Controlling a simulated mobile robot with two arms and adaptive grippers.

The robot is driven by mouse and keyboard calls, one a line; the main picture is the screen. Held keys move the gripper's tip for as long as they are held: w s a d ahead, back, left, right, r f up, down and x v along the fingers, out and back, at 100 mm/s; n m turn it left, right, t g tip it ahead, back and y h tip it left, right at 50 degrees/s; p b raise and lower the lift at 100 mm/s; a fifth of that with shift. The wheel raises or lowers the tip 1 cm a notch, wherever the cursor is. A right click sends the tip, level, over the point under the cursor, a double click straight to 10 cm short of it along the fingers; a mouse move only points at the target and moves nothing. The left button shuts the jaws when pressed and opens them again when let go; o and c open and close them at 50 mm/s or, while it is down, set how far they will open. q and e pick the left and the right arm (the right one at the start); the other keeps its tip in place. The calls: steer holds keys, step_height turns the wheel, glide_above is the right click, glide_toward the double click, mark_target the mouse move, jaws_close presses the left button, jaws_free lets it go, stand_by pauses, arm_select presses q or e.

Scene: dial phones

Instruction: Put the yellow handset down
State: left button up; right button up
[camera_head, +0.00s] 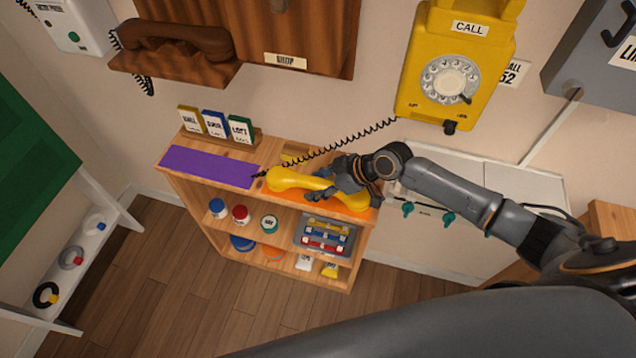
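The yellow handset (286,179) is at the orange mat (319,200) on the right part of the wooden shelf's top. Its black coiled cord runs up to the yellow dial phone (454,65) on the wall, whose upper end is cut off by the frame. My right gripper (338,178) is at the handset's handle, its dark fingers on both sides of it and covering part of it. I cannot tell whether the fingers press on it, or whether the handset rests fully on the mat. My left gripper is not in view.
A purple mat (208,167) lies bare on the shelf top's left. Behind it stand three labelled cards (214,124). Jars (240,213) and a grey tray (326,236) fill the lower shelves. A brown wall phone (180,45) hangs above. White cabinets (470,185) stand at the right.

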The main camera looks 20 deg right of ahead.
mark_target(324, 183)
steer(key=shift+r, duration=0.1)
steer(key=shift+d+r, duration=0.1)
steer(key=shift+r, duration=0.1)
steer(key=v, duration=0.6)
steer(key=shift+s+d, duration=0.15)
steer(key=shift+d, duration=0.05)
steer(key=shift+s+d+r, duration=0.15)
steer(key=shift+r, duration=0.25)
